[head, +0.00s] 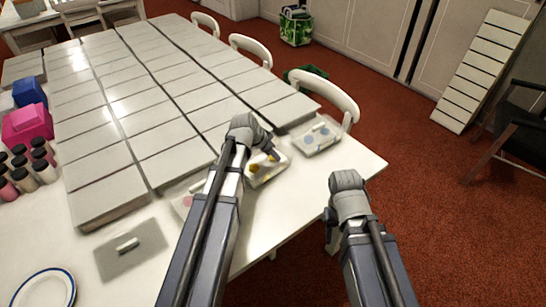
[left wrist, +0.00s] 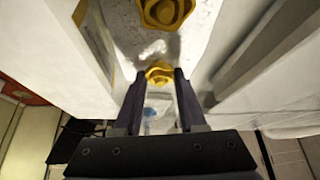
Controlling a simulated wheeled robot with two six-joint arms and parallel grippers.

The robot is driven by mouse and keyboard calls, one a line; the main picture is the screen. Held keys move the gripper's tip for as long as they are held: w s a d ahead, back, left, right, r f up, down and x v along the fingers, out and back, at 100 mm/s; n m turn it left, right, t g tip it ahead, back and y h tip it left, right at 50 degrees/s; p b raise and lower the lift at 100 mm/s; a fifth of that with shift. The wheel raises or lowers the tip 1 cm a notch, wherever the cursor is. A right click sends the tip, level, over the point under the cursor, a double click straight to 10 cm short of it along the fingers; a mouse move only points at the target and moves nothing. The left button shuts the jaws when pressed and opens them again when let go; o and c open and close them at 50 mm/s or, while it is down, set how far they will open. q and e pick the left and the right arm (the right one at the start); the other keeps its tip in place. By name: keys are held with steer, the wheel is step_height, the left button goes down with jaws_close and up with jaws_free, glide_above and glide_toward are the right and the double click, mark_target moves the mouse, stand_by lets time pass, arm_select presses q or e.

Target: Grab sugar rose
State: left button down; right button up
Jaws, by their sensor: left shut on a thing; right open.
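A yellow sugar rose (left wrist: 160,72) is between the fingertips of my left gripper (left wrist: 158,85), which is shut on it. Another yellow rose (left wrist: 166,11) lies just beyond, apart from the fingers, in the left wrist view. In the head view my left gripper (head: 269,151) is low over a small pale tray (head: 271,178) that holds yellow roses (head: 253,168); the arm partly covers it. My right gripper (head: 329,217) is open, beside the near right edge of the table; its fingers show only small and dark.
A tray with blue pieces (head: 318,138) is to the right, and a partly hidden tray with a pink piece (head: 187,201) to the left. Grey slabs (head: 150,110) cover much of the white table (head: 345,162). Bottles (head: 28,165), a plate (head: 45,289) and a grey mat (head: 112,262) lie left.

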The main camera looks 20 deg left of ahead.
arm_select(q)
steer(key=shift+r, duration=0.1)
step_height(320, 180, up, 10)
steer(key=p, duration=1)
